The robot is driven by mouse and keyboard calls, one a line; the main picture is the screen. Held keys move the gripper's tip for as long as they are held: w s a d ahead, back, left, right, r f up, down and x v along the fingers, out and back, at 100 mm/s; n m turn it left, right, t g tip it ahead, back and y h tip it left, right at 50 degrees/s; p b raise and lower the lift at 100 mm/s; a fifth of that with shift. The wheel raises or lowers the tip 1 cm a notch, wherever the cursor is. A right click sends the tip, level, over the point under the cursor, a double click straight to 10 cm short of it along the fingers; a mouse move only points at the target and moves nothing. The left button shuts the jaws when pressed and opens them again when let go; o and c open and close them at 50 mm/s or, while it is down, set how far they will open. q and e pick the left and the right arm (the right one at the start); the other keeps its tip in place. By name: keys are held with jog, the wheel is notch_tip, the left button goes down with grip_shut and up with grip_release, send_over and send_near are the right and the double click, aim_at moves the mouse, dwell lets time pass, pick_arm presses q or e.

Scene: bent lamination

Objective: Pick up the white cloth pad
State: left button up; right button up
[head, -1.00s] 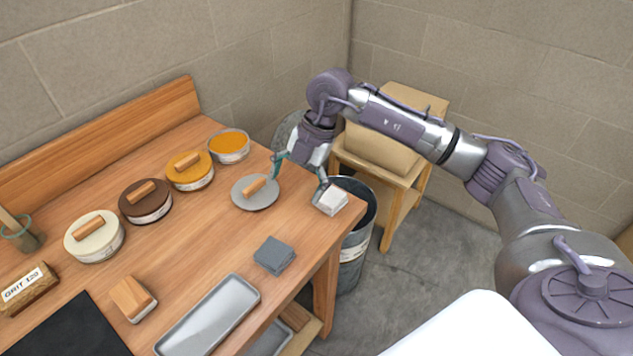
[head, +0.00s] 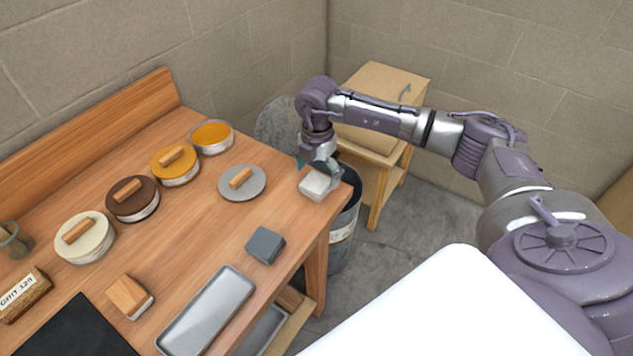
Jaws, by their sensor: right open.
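The white cloth pad (head: 314,187) lies at the far right corner of the wooden table, close to its edge. My right gripper (head: 318,168) is directly above and behind the pad, pointing down. It is open, with its fingers close to the pad; its palm and the angle hide part of the fingers, and I cannot tell whether they touch the pad. My left gripper is not in view.
A grey lid (head: 242,183) with a wooden handle lies left of the pad. A grey pad (head: 265,246) and a metal tray (head: 207,312) are nearer. Several round tins stand along the back. A metal bin (head: 345,222) stands beyond the table's right edge.

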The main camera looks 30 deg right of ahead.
aim_at(316, 182)
notch_tip(316, 182, down, 2)
jog(key=shift+w+f+p, duration=0.1)
jog(key=shift+f+p, duration=0.15)
jog(key=shift+p, duration=0.1)
jog(key=shift+f, duration=0.5)
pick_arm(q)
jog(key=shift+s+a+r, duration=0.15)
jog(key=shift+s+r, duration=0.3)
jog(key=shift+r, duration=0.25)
pick_arm(e)
jog(key=c, duration=1.1)
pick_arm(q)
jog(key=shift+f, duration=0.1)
